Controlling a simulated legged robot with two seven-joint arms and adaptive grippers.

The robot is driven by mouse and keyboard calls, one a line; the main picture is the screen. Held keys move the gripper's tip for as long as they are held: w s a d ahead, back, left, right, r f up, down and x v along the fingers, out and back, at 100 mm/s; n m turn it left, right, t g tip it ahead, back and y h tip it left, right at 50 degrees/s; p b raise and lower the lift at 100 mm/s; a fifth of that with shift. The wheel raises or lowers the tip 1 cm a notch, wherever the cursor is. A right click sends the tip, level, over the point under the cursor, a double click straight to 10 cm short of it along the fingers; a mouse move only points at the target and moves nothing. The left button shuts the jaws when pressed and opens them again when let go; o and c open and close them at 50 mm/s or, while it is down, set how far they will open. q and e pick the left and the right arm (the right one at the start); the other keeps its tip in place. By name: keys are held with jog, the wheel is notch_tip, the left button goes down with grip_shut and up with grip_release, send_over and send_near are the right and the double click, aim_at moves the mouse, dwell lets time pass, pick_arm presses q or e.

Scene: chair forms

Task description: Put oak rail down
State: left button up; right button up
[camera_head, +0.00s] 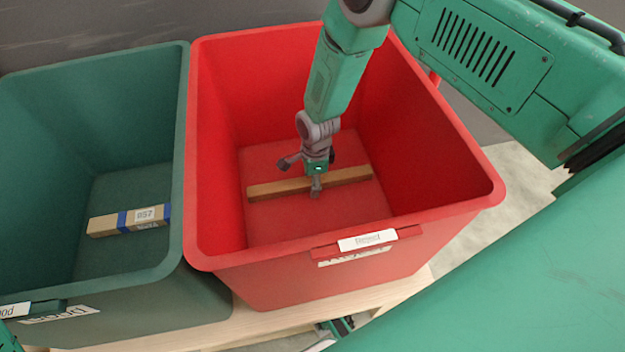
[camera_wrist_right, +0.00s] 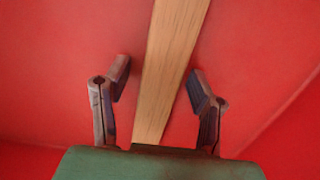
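The oak rail (camera_head: 345,176) is a long brown wooden bar lying on the floor of the red bin (camera_head: 222,262) in the head view. My right gripper (camera_head: 303,178) reaches down into the red bin, right over the rail's middle. In the right wrist view the rail (camera_wrist_right: 172,60) runs between the two spread fingers of the gripper (camera_wrist_right: 158,88), with red floor visible on both sides of it. The fingers are open and apart from the rail. My left gripper cannot be clearly made out.
A green bin (camera_head: 178,190) stands left of the red one, holding a wooden block (camera_head: 105,224) with a blue band and a label. The red bin's tall walls surround my right gripper. Both bins stand on a pale wooden surface (camera_head: 250,325).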

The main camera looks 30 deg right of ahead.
jog(key=shift+r, duration=0.1)
notch_tip(320, 180, up, 12)
jog(key=p, duration=0.4)
jog(key=shift+d+p, duration=0.4)
jog(key=shift+s, duration=0.1)
